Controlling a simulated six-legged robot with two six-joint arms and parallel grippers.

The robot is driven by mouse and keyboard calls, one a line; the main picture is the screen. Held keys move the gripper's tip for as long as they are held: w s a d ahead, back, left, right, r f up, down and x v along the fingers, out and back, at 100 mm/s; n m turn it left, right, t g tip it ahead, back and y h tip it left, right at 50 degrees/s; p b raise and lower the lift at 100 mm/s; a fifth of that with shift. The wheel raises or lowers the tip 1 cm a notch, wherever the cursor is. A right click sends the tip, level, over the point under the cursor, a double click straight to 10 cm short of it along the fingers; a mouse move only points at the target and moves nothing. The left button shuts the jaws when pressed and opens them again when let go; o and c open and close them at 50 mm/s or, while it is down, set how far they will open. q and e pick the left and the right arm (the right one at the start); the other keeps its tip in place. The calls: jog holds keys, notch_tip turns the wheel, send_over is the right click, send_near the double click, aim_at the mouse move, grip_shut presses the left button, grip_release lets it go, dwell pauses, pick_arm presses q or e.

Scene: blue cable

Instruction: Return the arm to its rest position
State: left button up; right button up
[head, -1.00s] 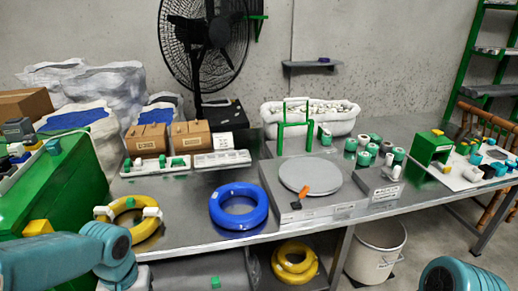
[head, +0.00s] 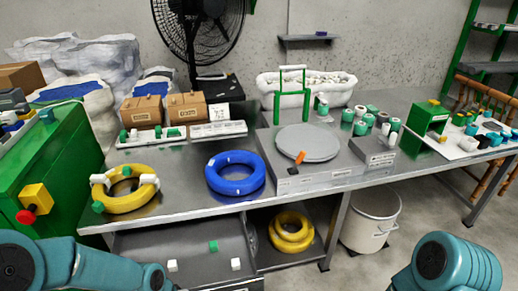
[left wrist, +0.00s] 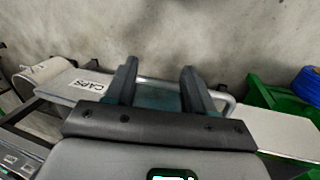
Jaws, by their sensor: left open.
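The blue cable coil (head: 256,173) lies flat on the grey metal table (head: 300,205) in the head view, apart from my arms. My left arm crosses the lower left corner of the head view, low in front of the table. Its gripper is not seen there. In the left wrist view my left gripper (left wrist: 158,82) is open, its two dark fingers apart. A pale bar shows behind the fingers; I cannot tell how far away it is. No coil is between them. Only a teal link of my right arm shows at lower right in the head view; its gripper is out of view.
A yellow coil (head: 122,203) lies at the table's left, beside a green box (head: 60,165) with a red button. A grey turntable (head: 318,143) stands right of the blue coil. Yellow coils (head: 291,235) lie below. A white bin (head: 368,232) stands on the floor.

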pick_arm(q)
jog(key=s+d+f+h+b, duration=0.1)
jog(key=s+d+f+b, duration=0.2)
jog(key=s+f, duration=0.45)
jog(key=s+d+f+b, duration=0.2)
jog(key=s+d+f, duration=0.15)
jog(key=f, duration=0.65)
notch_tip(320, 180, up, 16)
jog(key=p, duration=1.6)
jog(key=shift+a+r+n, duration=0.25)
jog(key=shift+a+n, duration=0.05)
